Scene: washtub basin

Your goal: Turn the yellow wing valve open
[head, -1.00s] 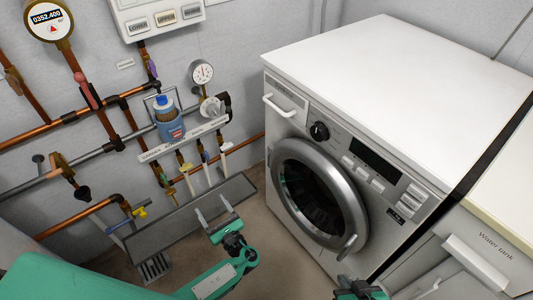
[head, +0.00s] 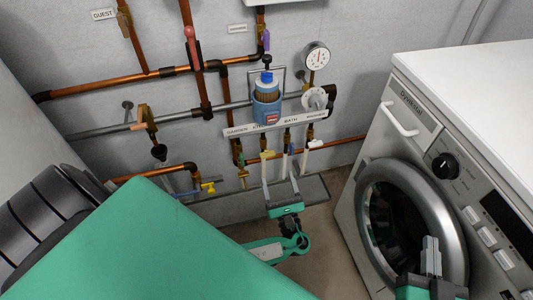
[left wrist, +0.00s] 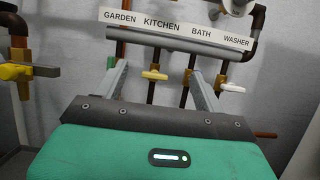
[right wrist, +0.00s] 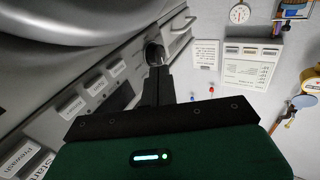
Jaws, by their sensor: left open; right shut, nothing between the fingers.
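A pale yellow wing handle (head: 267,154) sits on a short pipe under the labelled strip. In the left wrist view this yellow wing handle (left wrist: 155,75) lies crosswise below "KITCHEN", framed between my open fingers; the fingers look short of it, though the gap is hard to judge. A brighter yellow valve handle (head: 208,187) is on the lower pipe to the left; it also shows at the left wrist view's left edge (left wrist: 16,71). My left gripper (head: 279,182) is open and empty below the strip. My right gripper (head: 431,250) is shut and empty before the washing machine.
The label strip (head: 233,130) reads garden, kitchen, bath, washer. Neighbouring outlets carry a blue-marked handle (left wrist: 187,76) and a white handle (left wrist: 222,80), close to my left fingers. A grey trough (head: 235,207) runs beneath. The washing machine (head: 400,130) stands at the right.

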